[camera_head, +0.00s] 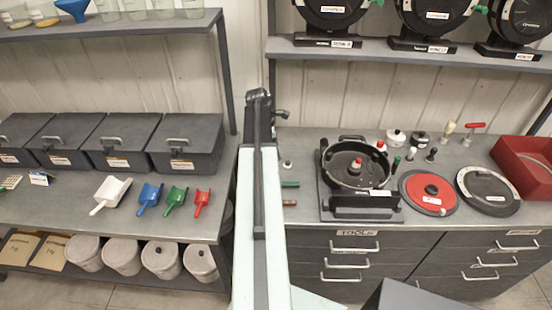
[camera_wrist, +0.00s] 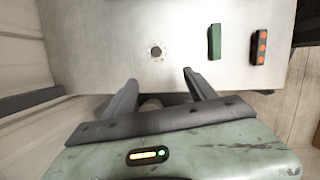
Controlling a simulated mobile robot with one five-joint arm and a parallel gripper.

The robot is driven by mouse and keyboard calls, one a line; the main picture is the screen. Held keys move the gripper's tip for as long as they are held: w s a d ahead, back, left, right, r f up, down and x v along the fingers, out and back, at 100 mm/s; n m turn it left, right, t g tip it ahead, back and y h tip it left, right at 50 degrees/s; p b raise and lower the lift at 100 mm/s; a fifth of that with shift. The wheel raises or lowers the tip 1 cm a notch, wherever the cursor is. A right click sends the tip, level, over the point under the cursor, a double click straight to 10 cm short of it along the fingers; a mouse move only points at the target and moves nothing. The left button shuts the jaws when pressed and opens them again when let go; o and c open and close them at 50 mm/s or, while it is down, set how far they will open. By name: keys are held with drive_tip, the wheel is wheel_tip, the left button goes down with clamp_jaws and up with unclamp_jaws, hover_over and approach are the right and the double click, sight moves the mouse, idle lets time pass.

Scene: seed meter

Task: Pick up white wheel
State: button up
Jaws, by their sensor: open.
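A small white round piece with a dark top (camera_head: 397,137), which looks like the white wheel, sits at the back of the right bench in the head view. A similar dark round piece (camera_head: 420,139) stands just right of it. My gripper (camera_wrist: 160,76) is open and empty in the wrist view, its two dark fingers apart. Beyond the fingertips a small dark round knob (camera_wrist: 156,51) lies on the pale bench top; I cannot tell if it has a white rim. A small pale piece with a dark part (camera_head: 287,164) lies on the bench left of the seed meter housing.
The black open meter housing (camera_head: 326,205) stands on the right bench, with a red disc (camera_head: 428,192) and black disc (camera_head: 488,191) beside it. A green bar (camera_wrist: 214,41) and an orange-spotted dark bar (camera_wrist: 258,46) lie near the gripper. A red bin (camera_head: 524,166) is far right.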

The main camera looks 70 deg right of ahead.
sight(287, 162)
drive_tip(key=s+d+f+b, duration=0.1)
drive_tip(key=f+b, duration=0.1)
drive_tip(key=s+f+b, duration=0.1)
drive_tip(key=f+b, duration=0.2)
drive_tip(key=s+d+f+b, duration=0.1)
drive_tip(key=s+f+b, duration=0.1)
drive_tip(key=f+b, duration=0.1)
drive_tip(key=shift+d, duration=0.35)
drive_tip(key=shift+r, duration=0.15)
